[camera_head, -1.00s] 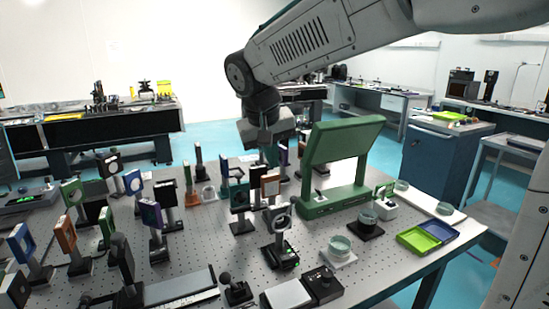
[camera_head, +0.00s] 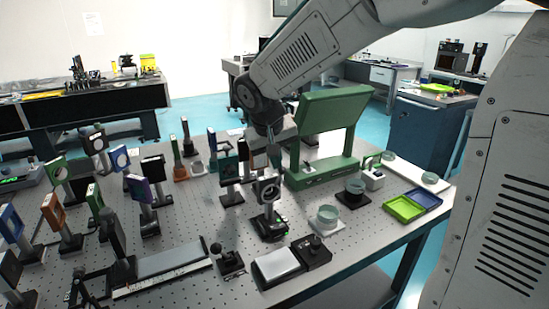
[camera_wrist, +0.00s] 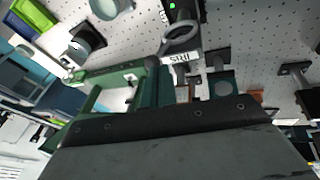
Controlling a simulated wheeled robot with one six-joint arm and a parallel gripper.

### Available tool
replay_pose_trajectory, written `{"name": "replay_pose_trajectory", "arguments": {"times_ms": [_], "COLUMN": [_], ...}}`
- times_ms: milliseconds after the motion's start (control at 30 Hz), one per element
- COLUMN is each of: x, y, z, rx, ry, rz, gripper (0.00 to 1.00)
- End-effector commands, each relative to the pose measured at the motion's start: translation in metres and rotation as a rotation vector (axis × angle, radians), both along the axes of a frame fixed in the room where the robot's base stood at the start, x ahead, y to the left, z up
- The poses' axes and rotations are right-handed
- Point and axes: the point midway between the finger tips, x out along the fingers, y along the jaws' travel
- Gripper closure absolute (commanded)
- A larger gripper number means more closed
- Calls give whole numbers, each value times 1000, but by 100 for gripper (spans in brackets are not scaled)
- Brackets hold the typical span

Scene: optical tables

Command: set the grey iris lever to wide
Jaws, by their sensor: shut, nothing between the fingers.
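The iris mount stands on the optical table, a dark ring (camera_head: 268,188) on a post over a black base with a green light. In the wrist view the ring (camera_wrist: 181,37) is at upper centre, next to a white label reading IRIS upside down. I cannot clearly make out the grey lever on the ring. My gripper (camera_head: 274,152) is behind and above the ring in the head view, pointing down. In the wrist view its shut, empty fingers (camera_wrist: 151,66) end just beside the ring and label. I cannot tell whether they touch the mount.
A tall green frame (camera_head: 333,100) stands close on the right of my gripper. Several optic mounts on posts crowd the left, including a purple one (camera_head: 139,188). Glass dishes (camera_head: 326,215) and a green tray (camera_head: 403,209) lie to the right. A black joystick box (camera_head: 311,252) is in front.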

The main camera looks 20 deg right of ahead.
Motion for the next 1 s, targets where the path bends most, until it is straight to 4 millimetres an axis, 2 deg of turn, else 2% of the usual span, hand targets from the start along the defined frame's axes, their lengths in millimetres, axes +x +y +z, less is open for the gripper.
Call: {"name": "replay_pose_trajectory", "arguments": {"times_ms": [267,633,1000], "x": [1,1,0], "y": [-20,-18,-3], "z": [-4,-3,-2], "rx": [0,0,0], "ry": [1,0,0], "rz": [-1,0,1], "gripper": [100,100,100]}}
